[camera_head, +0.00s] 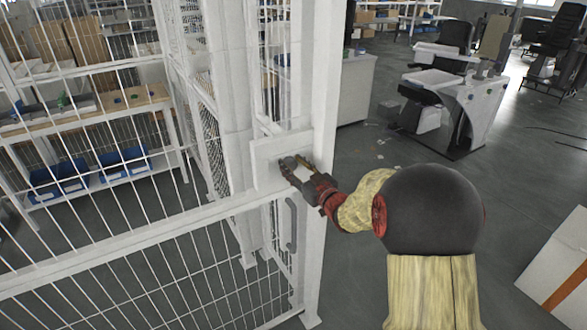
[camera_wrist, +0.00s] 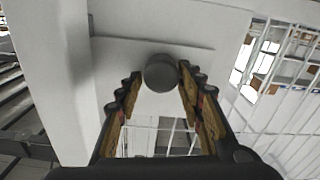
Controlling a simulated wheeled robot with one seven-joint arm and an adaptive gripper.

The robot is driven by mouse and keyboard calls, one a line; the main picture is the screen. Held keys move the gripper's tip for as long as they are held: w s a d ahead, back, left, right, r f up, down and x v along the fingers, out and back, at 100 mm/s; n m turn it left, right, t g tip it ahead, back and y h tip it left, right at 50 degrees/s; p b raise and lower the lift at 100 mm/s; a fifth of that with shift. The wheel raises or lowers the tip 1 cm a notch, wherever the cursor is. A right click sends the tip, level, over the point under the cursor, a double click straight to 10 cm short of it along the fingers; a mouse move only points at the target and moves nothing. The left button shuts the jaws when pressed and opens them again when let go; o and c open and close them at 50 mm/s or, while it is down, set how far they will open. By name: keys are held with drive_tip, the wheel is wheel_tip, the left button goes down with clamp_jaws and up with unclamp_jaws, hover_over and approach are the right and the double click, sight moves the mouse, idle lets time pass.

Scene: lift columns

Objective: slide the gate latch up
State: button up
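The gate latch is a white plate (camera_head: 266,158) on the white gate post, with a dark round knob (camera_wrist: 162,73) on it. In the head view the knob is mostly hidden by my gripper (camera_head: 296,165), which is at the plate. In the wrist view my gripper (camera_wrist: 159,76) has its fingers apart, with the knob between the fingertips. A small gap shows between the left fingertip and the knob; the right fingertip looks very close, and I cannot tell if it touches.
A grey pull handle (camera_head: 291,225) is on the gate below the latch. The white wire mesh gate (camera_head: 130,245) fills the lower left. A white workstation (camera_head: 455,100) stands at the back right, and a white box (camera_head: 560,265) at the lower right. Open grey floor lies between them.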

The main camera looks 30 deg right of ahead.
drive_tip(key=shift+o, duration=1.3)
drive_tip(key=shift+f, duration=0.2)
drive_tip(key=shift+s, duration=0.1)
drive_tip(key=s, duration=1.1)
drive_tip(key=shift+s+d, duration=0.35)
drive_tip(key=shift+s, duration=0.05)
